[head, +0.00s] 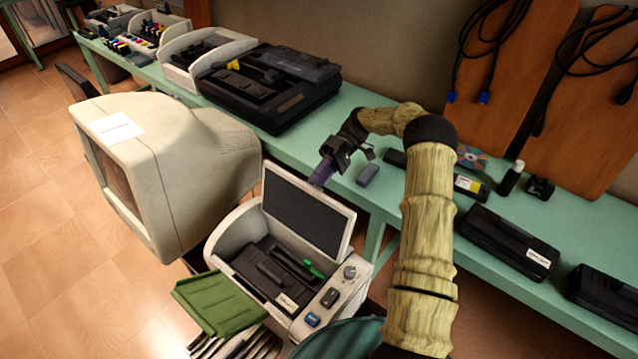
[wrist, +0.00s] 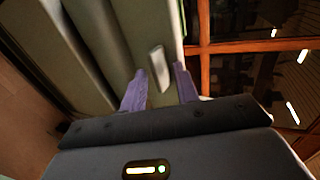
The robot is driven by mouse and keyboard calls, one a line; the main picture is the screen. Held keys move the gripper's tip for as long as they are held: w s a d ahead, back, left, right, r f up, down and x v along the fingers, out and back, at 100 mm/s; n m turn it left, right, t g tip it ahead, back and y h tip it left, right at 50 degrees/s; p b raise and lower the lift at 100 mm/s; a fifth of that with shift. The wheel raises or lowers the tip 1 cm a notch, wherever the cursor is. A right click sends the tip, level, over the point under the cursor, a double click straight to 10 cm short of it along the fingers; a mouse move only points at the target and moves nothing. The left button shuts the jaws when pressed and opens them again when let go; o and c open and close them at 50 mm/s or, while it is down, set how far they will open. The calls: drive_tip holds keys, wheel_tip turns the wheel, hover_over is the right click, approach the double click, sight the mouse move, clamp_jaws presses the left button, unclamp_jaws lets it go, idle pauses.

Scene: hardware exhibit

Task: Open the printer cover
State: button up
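The printer (head: 350,292) stands in the lower middle of the head view. Its cover (head: 303,211), a dark panel in a pale frame, is raised and leans back, showing the dark inside with a green part. My gripper (head: 321,175) is at the cover's upper right edge, with its purple fingers pointing down behind or beside that edge; I cannot tell whether they touch it. In the wrist view my gripper's two fingers (wrist: 160,90) are apart, with a small pale piece visible beyond the gap. Nothing is clearly held.
A bulky beige monitor (head: 185,165) stands left of the printer. A green bench (head: 400,205) runs behind, with a black printer (head: 272,88), a small grey block (head: 367,174) and dark cartridges (head: 507,243).

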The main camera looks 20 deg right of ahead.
wheel_tip(320, 180, up, 8)
drive_tip(key=shift+b, duration=0.3)
drive_tip(key=shift+a+r, duration=0.1)
drive_tip(key=s+a+h, duration=0.1)
drive_tip(key=s+a+m+t+h, duration=0.1)
drive_tip(key=a, duration=0.1)
drive_tip(key=s+a+f+m+h+p, duration=0.1)
drive_tip(key=a, duration=0.1)
drive_tip(key=shift+t, duration=0.4)
drive_tip(key=s+d+r+m+t+h+p, duration=0.1)
drive_tip(key=s+t+h, duration=0.3)
drive_tip(key=s, duration=0.4)
drive_tip(key=s+d+r+m+t+h+p, duration=0.1)
drive_tip(key=s+d+m+t+h+p, duration=0.1)
drive_tip(key=s, duration=0.7)
drive_tip(key=d+m+t+h, duration=0.1)
drive_tip(key=m+t+h, duration=0.1)
drive_tip(key=t, duration=0.1)
drive_tip(key=shift+s, duration=0.3)
